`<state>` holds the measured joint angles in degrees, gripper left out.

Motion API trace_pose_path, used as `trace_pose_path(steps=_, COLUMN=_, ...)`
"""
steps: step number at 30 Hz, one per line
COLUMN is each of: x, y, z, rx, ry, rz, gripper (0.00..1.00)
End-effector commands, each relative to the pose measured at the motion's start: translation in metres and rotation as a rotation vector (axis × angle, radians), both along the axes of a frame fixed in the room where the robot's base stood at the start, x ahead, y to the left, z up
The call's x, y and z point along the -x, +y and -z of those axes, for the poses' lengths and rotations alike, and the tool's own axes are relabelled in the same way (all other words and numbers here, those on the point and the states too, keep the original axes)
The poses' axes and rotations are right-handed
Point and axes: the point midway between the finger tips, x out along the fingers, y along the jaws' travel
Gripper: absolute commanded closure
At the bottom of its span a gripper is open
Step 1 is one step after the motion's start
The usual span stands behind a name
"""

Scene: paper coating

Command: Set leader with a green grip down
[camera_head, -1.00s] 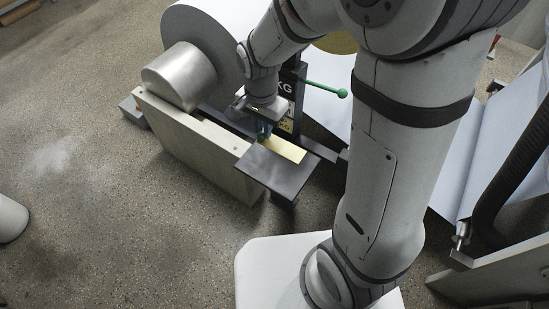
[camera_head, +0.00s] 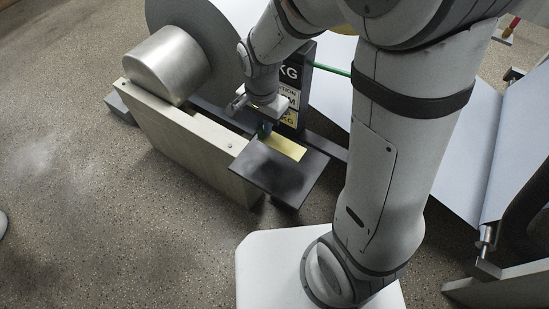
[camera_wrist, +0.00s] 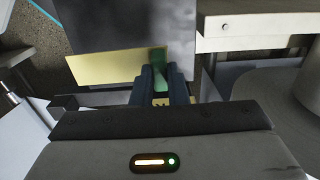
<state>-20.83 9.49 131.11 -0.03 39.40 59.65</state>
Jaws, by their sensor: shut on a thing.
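The leader is a flat yellow strip (camera_head: 285,147) with a green grip (camera_wrist: 159,58). In the wrist view the yellow strip (camera_wrist: 103,66) extends left from the grip, across the edge of a dark grey plate. My gripper (camera_head: 264,131) is shut on the green grip, which sits between its two dark fingers (camera_wrist: 163,75). In the head view the strip lies over or just above the dark plate (camera_head: 275,178); I cannot tell whether it touches. My fingers hide most of the grip.
A pale frame (camera_head: 185,140) stands left of the plate, with a metal roller (camera_head: 165,63) and a large grey roll (camera_head: 205,30) behind. A black post with weight labels (camera_head: 291,92) and a green rod (camera_head: 330,68) stand behind my gripper. Open floor lies at left.

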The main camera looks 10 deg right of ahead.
Motion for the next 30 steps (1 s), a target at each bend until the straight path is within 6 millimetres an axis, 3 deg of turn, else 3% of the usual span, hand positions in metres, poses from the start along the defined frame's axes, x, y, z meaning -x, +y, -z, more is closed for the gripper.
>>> trace_pose_path(steps=1, x=0.001, y=0.001, z=0.013, rx=0.002, ry=0.004, rz=-0.002, gripper=1.00)
trace_pose_path(steps=6, x=0.002, y=0.002, z=0.043, rx=0.002, ry=0.004, rz=-0.007, gripper=1.00)
trace_pose_path(steps=13, x=0.002, y=0.003, z=0.061, rx=0.001, ry=0.002, rz=-0.009, gripper=1.00)
trace_pose_path(steps=18, x=0.002, y=0.003, z=0.085, rx=0.001, ry=0.003, rz=-0.010, gripper=1.00)
trace_pose_path(steps=30, x=0.002, y=0.004, z=0.092, rx=0.000, ry=0.000, rz=-0.011, gripper=1.00)
